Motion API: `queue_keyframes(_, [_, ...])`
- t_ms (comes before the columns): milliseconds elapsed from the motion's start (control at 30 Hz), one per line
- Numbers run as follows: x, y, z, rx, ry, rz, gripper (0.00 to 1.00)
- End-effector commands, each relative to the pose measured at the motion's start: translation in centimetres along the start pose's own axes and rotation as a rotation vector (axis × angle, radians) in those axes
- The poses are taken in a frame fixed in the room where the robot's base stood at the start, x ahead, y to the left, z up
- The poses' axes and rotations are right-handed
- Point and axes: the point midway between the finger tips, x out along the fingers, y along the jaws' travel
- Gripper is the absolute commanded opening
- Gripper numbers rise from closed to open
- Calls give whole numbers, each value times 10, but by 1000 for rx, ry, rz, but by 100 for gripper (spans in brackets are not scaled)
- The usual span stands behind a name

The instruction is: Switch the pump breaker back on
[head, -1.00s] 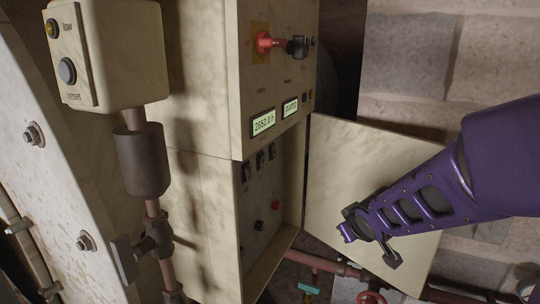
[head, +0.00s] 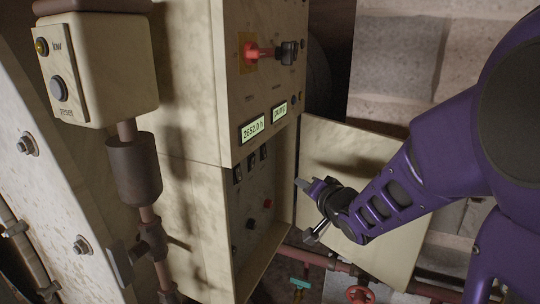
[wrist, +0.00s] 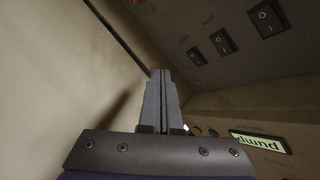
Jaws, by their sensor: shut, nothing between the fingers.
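The lower compartment of the cream cabinet stands open. Inside is a dark panel (head: 258,200) with a row of three black rocker switches (head: 251,162). The same rockers show at the top right of the wrist view (wrist: 222,41). I cannot read which one is the pump breaker or tell their positions. My gripper (head: 304,184) is at the right of the compartment opening, in front of the open door, apart from the switches. In the wrist view its fingers (wrist: 160,76) are shut together and empty.
The open cabinet door (head: 345,150) is behind my gripper. A reset box (head: 95,70) stands on a pipe at left. Pipes and a red valve wheel (head: 362,296) are below.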

Motion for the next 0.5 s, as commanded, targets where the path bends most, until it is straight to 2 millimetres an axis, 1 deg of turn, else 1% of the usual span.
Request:
queue_keyframes(100, [2,-14,-3,124,11,-61,0])
queue_keyframes(200, [3,-23,-4,199,14,-101,0])
queue_keyframes(333, [4,-30,-4,255,15,-131,0])
queue_keyframes(500, [4,-32,-4,270,14,-141,0])
